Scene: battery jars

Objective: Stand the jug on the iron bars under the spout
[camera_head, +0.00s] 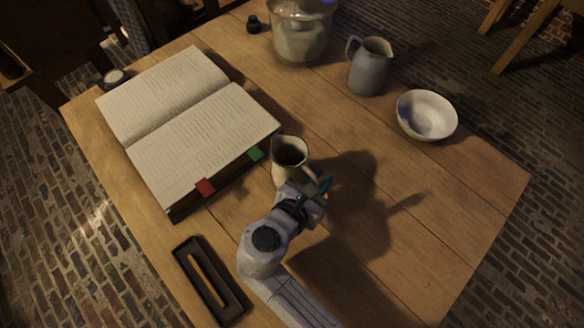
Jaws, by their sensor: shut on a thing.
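A small cream jug (289,152) with a dark inside is upright near the middle of the wooden table. My gripper (303,186) is at its near side, shut on it; the fingers and the jug's lower part are partly hidden by my wrist. I cannot tell whether the jug's base touches the table. A second, grey-blue jug (369,68) with a handle stands farther back. No iron bars and no spout can be made out in this view.
An open book (190,121) with red and green tabs lies left of the jug. A dark pen tray (208,281) is at front left. The table's right side is clear.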

